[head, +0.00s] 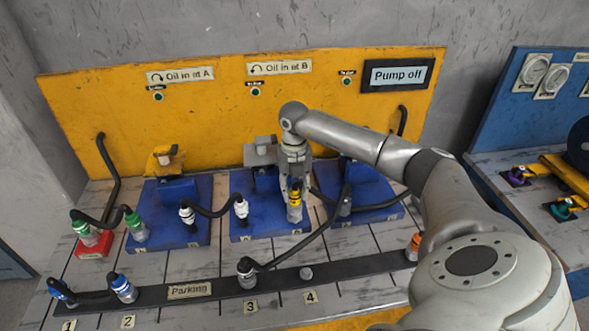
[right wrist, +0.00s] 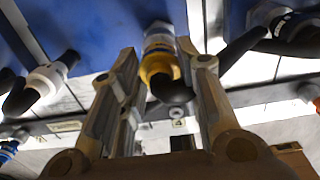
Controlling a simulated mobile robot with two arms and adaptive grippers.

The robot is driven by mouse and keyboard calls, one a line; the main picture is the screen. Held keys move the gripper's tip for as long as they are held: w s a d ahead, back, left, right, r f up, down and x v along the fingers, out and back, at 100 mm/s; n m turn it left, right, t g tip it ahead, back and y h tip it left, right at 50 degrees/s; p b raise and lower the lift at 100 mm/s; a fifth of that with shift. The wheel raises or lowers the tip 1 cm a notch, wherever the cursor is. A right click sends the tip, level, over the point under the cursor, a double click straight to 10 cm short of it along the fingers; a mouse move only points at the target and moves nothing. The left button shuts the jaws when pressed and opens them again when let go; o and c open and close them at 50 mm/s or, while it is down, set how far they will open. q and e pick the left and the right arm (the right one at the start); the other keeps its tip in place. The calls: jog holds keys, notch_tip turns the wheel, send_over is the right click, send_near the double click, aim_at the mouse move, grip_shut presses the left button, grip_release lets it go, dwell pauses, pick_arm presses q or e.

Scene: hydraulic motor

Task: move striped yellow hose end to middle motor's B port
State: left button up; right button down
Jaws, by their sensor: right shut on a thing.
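The yellow hose end (head: 294,207) stands upright at the right-hand port position of the middle motor's blue plate (head: 243,228), under the B sign. My right gripper (head: 294,186) points down over it and is shut on it. In the right wrist view the yellow hose end (right wrist: 160,58) sits between the two fingers, with its black hose bending away. A pale collar shows below its yellow body, against the blue plate; I cannot tell whether it is fully seated. The middle motor (head: 264,165) is partly hidden by my arm. My left gripper is not in view.
A white hose end (head: 188,215) and a black-and-white one (head: 241,208) stand close to the left. The parking strip (head: 221,298) holds blue ends, a white end (head: 246,272) and an orange end (head: 414,246); parking spot 4 shows a bare peg (head: 306,273). Black hoses cross right of my gripper.

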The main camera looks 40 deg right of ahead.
jog(key=shift+f, duration=0.15)
dwell(0.4)
jog(key=shift+f+b, duration=0.5)
jog(key=shift+f, duration=0.15)
jog(key=c, duration=1.2)
grip_release()
jog(key=shift+w+d, duration=0.1)
jog(key=shift+o, duration=1.2)
jog(key=shift+r, duration=0.1)
notch_tip(320, 180, up, 6)
jog(key=p, duration=0.4)
